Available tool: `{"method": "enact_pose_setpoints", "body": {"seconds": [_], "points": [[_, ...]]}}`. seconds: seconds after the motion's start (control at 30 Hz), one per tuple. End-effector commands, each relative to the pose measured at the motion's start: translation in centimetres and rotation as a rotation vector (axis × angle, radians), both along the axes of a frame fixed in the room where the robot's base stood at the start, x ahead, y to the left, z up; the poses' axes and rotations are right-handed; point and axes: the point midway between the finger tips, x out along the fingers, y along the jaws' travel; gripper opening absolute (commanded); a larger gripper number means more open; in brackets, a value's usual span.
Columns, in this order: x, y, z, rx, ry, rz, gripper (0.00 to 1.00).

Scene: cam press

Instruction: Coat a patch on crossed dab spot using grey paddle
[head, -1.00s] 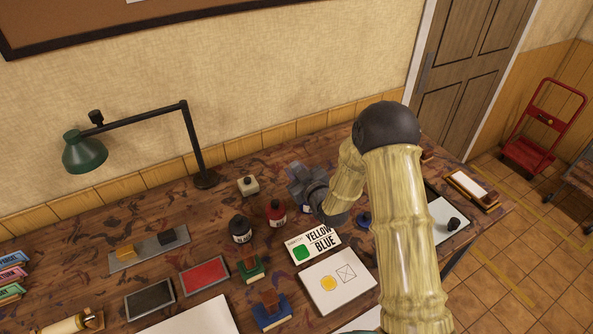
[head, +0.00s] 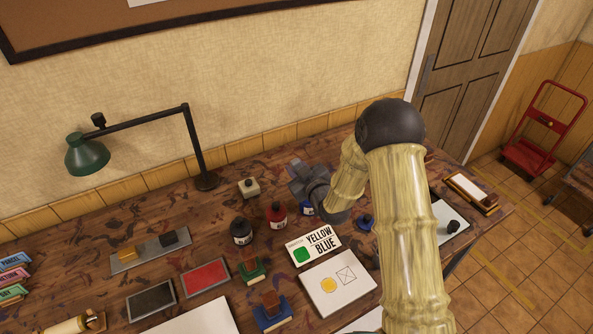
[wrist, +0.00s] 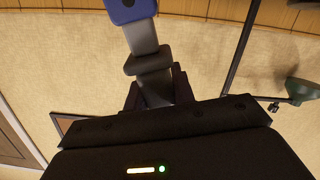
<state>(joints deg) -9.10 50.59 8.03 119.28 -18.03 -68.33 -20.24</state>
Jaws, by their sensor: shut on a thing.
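My gripper (head: 308,182) is above the back middle of the table in the head view, seen mostly from behind. In the wrist view my gripper (wrist: 155,90) is shut on the grey paddle (wrist: 148,62), a grey shaft with a blue end that has a dark hole. The paddle's other end is hidden by the gripper, and I cannot make the paddle out in the head view.
A card reading YELLOW BLUE (head: 320,240) with a green dot lies behind the sheet. Black (head: 241,231), red (head: 277,215) and blue (head: 307,208) bottles stand near my gripper. Stamps (head: 271,312), ink pads (head: 205,278) and a lamp (head: 200,150) are to the left.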

Motion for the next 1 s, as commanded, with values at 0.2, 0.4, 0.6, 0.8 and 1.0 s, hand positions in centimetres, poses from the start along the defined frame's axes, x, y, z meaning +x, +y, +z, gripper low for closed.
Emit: {"method": "enact_pose_setpoints", "body": {"seconds": [0.2, 0.4, 0.6, 0.8, 1.0], "points": [[0.0, 0.1, 1.7, 0.001, -0.001, 0.000, 0.02], [0.0, 0.1, 2.9, 0.001, -0.001, 0.000, 0.02], [0.0, 0.0, 4.2, 0.001, -0.001, 0.000, 0.02], [0.0, 0.0, 5.0, 0.001, -0.001, 0.000, 0.02], [0.0, 0.0, 4.9, 0.001, 0.000, 0.001, 0.02]]}}
